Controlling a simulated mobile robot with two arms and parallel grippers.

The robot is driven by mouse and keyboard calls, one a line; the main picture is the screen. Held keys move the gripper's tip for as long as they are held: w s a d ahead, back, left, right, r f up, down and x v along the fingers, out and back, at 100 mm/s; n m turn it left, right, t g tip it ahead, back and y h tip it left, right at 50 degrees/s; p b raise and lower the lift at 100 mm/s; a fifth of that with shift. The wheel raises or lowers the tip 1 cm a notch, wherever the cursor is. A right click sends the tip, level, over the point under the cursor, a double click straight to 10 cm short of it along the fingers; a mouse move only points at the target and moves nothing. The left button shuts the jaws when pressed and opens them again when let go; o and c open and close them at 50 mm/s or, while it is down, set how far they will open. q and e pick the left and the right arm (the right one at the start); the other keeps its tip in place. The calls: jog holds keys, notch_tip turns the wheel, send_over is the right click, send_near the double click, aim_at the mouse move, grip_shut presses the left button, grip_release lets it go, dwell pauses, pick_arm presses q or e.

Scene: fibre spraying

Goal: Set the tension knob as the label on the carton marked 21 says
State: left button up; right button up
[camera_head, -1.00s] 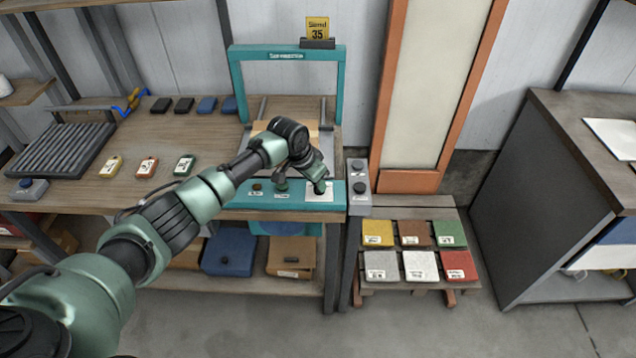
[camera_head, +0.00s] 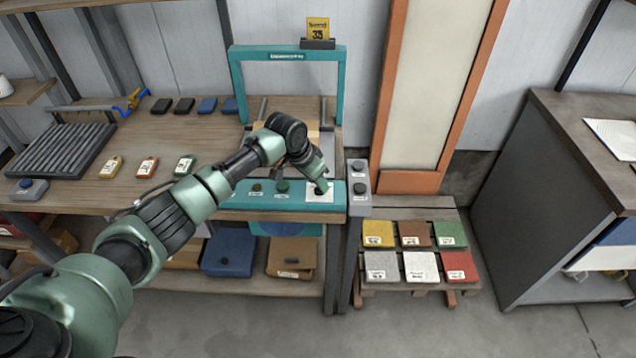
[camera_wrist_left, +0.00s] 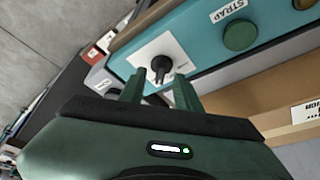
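The black tension knob (camera_wrist_left: 161,66) sits on a white plate on the teal front panel, right of a green button. My left gripper (camera_wrist_left: 158,88) is open. In the wrist view its two fingers stand to either side of the knob; I cannot tell if they touch it. In the head view the gripper (camera_head: 321,186) is over the white plate (camera_head: 325,198) at the panel's right end and hides part of it. A brown carton (camera_head: 292,254) is on the lower shelf. I cannot read a 21 on any carton. My right gripper is not in view.
A grey control box (camera_head: 358,198) with dark buttons stands close to the right of the panel. A teal frame (camera_head: 341,95) rises behind, with a yellow sign (camera_head: 318,28) on top. A pallet (camera_head: 415,209) with several coloured packs stands at right.

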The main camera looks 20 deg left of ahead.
aim_at(310, 198)
pick_arm(q)
jog(key=v, duration=0.6)
jog(key=shift+r+b, duration=0.2)
jog(key=shift+b, duration=0.25)
jog(key=shift+s+a, duration=0.15)
jog(key=shift+s, duration=0.05)
